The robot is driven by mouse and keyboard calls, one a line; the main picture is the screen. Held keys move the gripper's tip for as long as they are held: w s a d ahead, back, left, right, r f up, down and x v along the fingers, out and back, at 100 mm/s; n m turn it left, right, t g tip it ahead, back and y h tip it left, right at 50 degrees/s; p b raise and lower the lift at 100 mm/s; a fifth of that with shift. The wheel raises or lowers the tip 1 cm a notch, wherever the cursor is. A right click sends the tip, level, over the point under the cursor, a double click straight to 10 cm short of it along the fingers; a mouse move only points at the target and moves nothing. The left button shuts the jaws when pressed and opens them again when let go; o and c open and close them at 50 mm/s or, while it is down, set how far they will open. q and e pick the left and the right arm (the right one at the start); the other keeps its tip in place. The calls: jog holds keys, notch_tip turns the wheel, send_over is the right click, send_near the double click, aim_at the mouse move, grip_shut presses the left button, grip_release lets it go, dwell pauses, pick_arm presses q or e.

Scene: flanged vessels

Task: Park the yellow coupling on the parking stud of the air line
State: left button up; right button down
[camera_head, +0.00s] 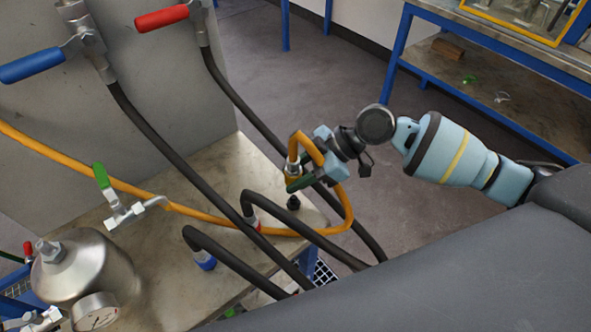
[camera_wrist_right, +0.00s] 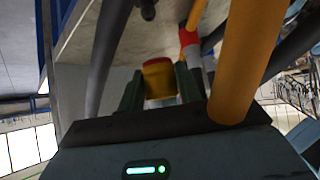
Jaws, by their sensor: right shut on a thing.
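The yellow coupling (camera_head: 291,172) hangs at the end of a looped orange hose (camera_head: 347,205) above the bench's right corner. My right gripper (camera_head: 294,183) is shut on it, with green fingers on either side. In the right wrist view the coupling (camera_wrist_right: 158,80) shows yellow with a red band between the fingers (camera_wrist_right: 158,92). A short black stud (camera_head: 293,202), apparently the parking stud, stands just below the coupling in the head view. It seems apart from the coupling, but the exact gap is unclear. My left gripper is not in view.
Dark hoses end in a red-collared coupling (camera_head: 251,221) and a blue-collared one (camera_head: 204,261) beside the stud. Other dark hoses hang from the red-handled valve (camera_head: 162,18) and blue-handled valve (camera_head: 37,66). A steel vessel (camera_head: 80,265) stands left.

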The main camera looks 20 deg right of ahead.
aim_at(293, 197)
notch_tip(293, 197, down, 4)
jog(key=shift+r+b, duration=0.2)
jog(key=shift+b, duration=0.5)
jog(key=shift+f, duration=0.35)
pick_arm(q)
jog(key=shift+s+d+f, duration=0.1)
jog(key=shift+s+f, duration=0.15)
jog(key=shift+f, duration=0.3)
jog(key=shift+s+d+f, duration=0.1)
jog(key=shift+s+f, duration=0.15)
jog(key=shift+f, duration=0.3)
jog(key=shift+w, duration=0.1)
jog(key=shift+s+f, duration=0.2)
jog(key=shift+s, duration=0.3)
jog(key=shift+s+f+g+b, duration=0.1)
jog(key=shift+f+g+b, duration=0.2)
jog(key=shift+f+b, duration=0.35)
pick_arm(e)
jog(key=shift+f, duration=0.95)
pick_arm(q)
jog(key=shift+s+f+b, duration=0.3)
pick_arm(e)
jog(key=shift+f, duration=0.55)
